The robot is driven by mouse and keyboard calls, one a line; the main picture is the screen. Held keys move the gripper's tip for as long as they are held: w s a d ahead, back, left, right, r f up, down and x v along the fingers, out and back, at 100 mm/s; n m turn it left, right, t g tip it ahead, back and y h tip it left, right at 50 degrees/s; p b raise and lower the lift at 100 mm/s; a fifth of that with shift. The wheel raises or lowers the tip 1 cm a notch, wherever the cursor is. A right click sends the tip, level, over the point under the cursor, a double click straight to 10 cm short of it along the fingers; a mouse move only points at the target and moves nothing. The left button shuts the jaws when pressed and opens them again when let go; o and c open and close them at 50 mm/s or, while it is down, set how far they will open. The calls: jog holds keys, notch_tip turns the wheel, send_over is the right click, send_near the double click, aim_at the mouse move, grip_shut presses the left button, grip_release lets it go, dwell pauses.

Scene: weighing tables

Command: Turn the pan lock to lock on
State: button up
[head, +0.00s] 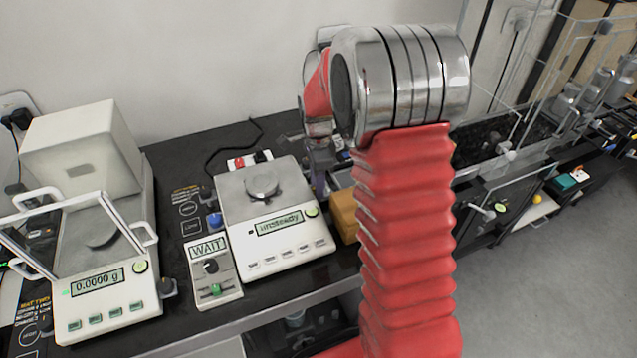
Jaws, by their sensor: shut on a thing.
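The middle balance (280,240) stands on the black bench. Its display seems to read "unsteady", and a small round weight (262,183) sits on its pan. My arm's red sleeve and metal joint fill the picture right of it. Part of my gripper (325,167) shows beside the balance's right rear edge, low behind my arm. Its fingertips and what they hold are hidden. I cannot make out the pan lock for certain. A blue knob (214,220) sits at the balance's left side, and a red and white part (238,162) lies behind it.
A small box reading "WAIT" (212,266), with a black knob and green switch, stands left of the middle balance. Another balance (105,300) reading 0.0000 g, with an open glass shield, is farther left. A yellow-brown block (344,214) is at the right, partly behind my arm.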

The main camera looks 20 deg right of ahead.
jog(key=shift+n, duration=2.2)
jog(key=o, duration=1.1)
jog(key=shift+c, duration=0.2)
jog(key=shift+r, duration=0.15)
notch_tip(320, 180, up, 14)
jog(key=shift+f, duration=0.25)
jog(key=shift+c, duration=0.6)
